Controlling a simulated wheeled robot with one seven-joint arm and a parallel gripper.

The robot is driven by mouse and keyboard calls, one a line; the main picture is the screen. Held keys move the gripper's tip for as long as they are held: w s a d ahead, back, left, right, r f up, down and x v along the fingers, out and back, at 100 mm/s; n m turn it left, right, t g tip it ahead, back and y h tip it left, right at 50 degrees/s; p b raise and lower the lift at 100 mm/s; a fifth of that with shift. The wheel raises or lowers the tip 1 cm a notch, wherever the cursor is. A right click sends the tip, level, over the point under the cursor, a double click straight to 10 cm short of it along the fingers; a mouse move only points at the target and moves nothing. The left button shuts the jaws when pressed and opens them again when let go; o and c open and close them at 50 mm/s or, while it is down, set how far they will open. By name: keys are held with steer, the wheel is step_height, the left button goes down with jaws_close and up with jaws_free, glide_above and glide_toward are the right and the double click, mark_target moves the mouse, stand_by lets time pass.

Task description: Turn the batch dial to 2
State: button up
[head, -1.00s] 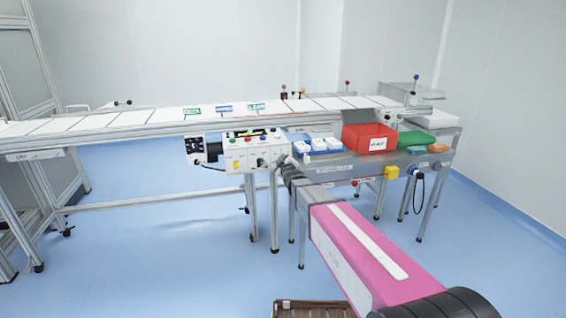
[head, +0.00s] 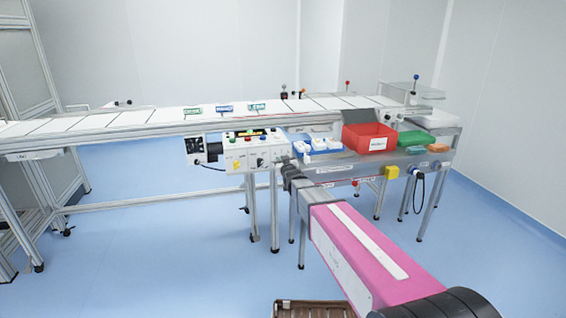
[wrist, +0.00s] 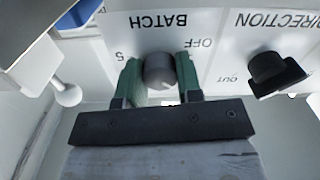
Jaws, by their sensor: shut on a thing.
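The batch dial (wrist: 160,71) is a round grey knob under the upside-down word BATCH in the wrist view. The marks OFF and 5 show beside it; its pointer and setting cannot be made out. My gripper (wrist: 160,78) is shut on the dial, with one green finger on each side. In the head view my arm reaches to the right end of the white control panel (head: 248,154), and the dial is too small or hidden there to tell.
A black DIRECTION knob (wrist: 272,71) stands right of my gripper in the wrist view, and a white ball-ended lever (wrist: 67,94) stands left. A blue tray (head: 301,152) and a red bin (head: 369,142) sit right of the panel. The conveyor (head: 150,118) runs behind.

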steer(key=shift+m, duration=0.3)
steer(key=o, duration=0.9)
steer(key=shift+o, duration=0.2)
steer(key=shift+s, duration=0.1)
steer(key=v, duration=1)
steer(key=shift+s, duration=0.35)
steer(key=shift+d, duration=0.1)
